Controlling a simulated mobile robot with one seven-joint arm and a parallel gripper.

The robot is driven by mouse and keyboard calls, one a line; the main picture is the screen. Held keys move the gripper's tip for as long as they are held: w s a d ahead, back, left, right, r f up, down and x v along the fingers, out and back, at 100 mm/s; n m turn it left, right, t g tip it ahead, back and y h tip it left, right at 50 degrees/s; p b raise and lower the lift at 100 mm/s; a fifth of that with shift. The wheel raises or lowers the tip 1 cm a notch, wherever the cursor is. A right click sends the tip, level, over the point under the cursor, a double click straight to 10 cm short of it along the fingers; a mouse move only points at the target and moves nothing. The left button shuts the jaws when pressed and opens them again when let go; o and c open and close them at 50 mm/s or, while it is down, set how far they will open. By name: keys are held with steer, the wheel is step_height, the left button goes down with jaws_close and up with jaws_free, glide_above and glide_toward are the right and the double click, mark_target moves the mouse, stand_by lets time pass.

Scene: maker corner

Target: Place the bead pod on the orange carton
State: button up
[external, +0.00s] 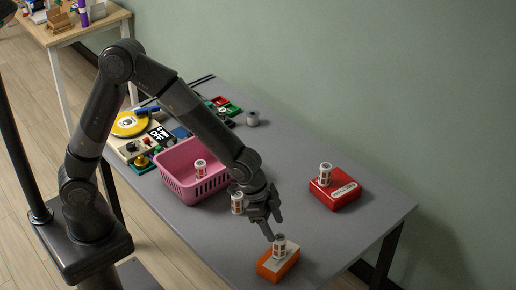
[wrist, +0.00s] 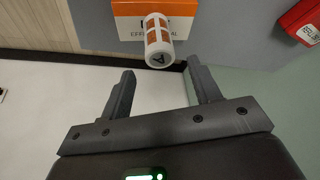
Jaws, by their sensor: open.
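A white bead pod with orange-brown windows (external: 279,246) stands upright on the orange carton (external: 270,268) near the table's front edge. In the wrist view the same pod (wrist: 157,42) shows against the orange carton (wrist: 125,22), just beyond the fingertips. My gripper (external: 274,230) is open and empty, just above and beside this pod. In the wrist view the gap between its fingers (wrist: 160,70) lines up with the pod and holds nothing. Similar pods stand on the red box (external: 325,172), in the pink basket (external: 201,168) and beside the basket (external: 237,204), partly behind my gripper.
The red box (external: 346,195) sits to the right on the grey table; it also shows in the wrist view (wrist: 303,22). The pink basket (external: 178,180) is left of my gripper. Tools, a yellow disc (external: 130,124) and a grey cylinder (external: 252,118) lie farther back.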

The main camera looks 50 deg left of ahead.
steer(key=shift+v, duration=2.5)
steer(key=w+a+r+n+t+y, duration=0.1)
steer(key=a+r+n+y, duration=0.3)
steer(key=a, duration=0.8)
steer(key=w+a+r+n+t+h, duration=0.1)
steer(key=a+r, duration=0.4)
steer(key=a, duration=0.6)
steer(key=s+a+r+n, duration=0.2)
steer(key=s+a+n, duration=0.1)
steer(key=s+a, duration=0.4)
steer(key=s+a+r+n+t+y, duration=0.1)
steer(key=s+a+r+n, duration=0.1)
steer(key=s+a+n, duration=0.2)
steer(key=s+a, duration=0.3)
steer(key=a, duration=0.5)
steer(key=shift+a+r, duration=0.2)
